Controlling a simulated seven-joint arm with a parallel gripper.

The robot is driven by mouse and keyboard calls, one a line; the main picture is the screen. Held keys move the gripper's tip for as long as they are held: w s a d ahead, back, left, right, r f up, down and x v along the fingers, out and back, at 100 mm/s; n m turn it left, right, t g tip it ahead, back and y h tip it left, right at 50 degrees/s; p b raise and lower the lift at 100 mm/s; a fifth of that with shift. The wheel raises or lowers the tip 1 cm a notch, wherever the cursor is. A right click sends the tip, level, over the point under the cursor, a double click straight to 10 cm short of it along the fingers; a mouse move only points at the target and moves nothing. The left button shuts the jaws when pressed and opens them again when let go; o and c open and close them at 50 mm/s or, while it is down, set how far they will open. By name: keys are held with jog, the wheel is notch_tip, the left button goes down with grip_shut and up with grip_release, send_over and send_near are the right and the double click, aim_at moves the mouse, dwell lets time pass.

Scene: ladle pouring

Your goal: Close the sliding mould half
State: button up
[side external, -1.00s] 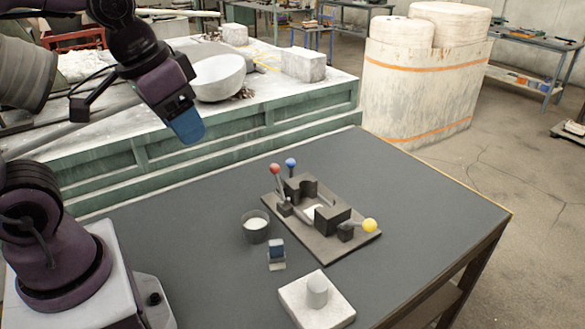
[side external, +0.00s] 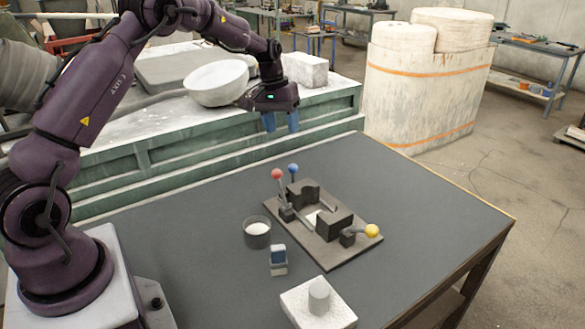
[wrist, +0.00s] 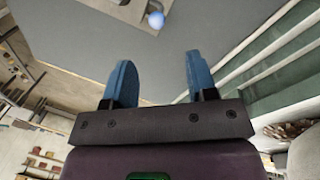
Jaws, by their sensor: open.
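The mould fixture has a dark flat base plate (side external: 333,254) on the grey table. A dark mould half with a rounded notch (side external: 303,192) stands at its back, and a dark block-shaped half (side external: 334,225) at its front. A gap with something pale separates them; which one slides I cannot tell. A red knob (side external: 278,174) and a blue knob (side external: 293,167) stand at the back left, a yellow knob (side external: 372,231) at the front right. My gripper (side external: 281,122) is open and empty, blue fingers down, above and behind the fixture. The blue knob also shows ahead of the fingers in the wrist view (wrist: 156,20).
A pale block with a round stub (side external: 318,302) is in front. A white bowl (side external: 216,83) sits on the green-sided bench behind. The table's right side is clear.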

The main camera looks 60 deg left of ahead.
aim_at(293, 170)
jog(key=f, duration=0.4)
jog(key=w+d+f, duration=0.1)
jog(key=f, duration=0.3)
jog(key=d+f, duration=0.1)
jog(key=f, duration=0.3)
jog(key=shift+w+d, duration=0.1)
jog(key=shift+w, duration=0.25)
